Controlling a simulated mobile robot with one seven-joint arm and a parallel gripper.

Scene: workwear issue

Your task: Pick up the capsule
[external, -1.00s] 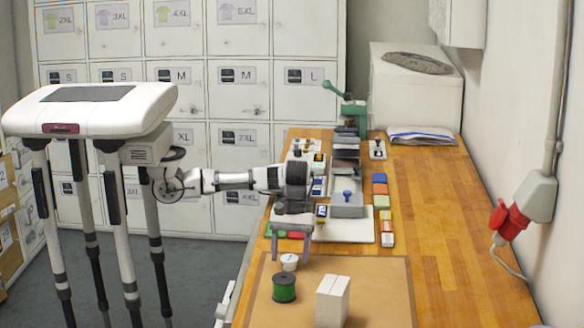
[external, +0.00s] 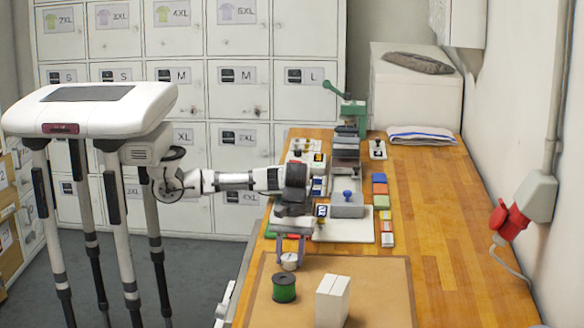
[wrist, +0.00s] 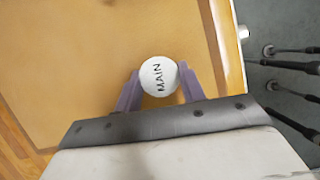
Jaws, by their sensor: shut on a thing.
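The capsule is a small white round piece (external: 289,262). The capsule's lower part is hard to make out.
A green spool (external: 284,288) stands just in front of the capsule. A white block (external: 332,301) stands to the right on the mat. Behind are a white board (external: 345,236), a grey box (external: 348,209) and a green press (external: 354,115).

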